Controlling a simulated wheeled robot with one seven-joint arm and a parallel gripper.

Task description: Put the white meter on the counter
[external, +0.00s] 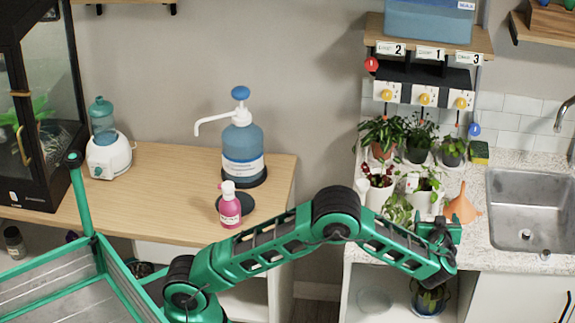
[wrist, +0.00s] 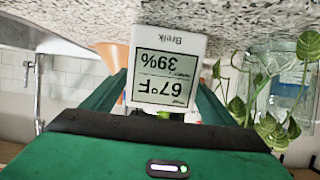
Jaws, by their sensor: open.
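The white meter (wrist: 168,68) shows upside down in the wrist view, with the name Breik, 67°F and 39% on its face. It lies between the two fingers of my gripper (wrist: 155,100), which is open. Whether either finger touches it, I cannot tell. In the external view my gripper (external: 438,232) is at the front edge of the speckled counter (external: 505,262), left of the sink; I cannot make out the meter there. The counter also shows in the wrist view (wrist: 245,28). Whether the meter rests on it is unclear.
An orange funnel (external: 461,205) stands just behind my gripper. Several potted plants (external: 380,138) crowd the counter to the left. The sink (external: 527,205) is to the right. Bare counter shows in front of the sink.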

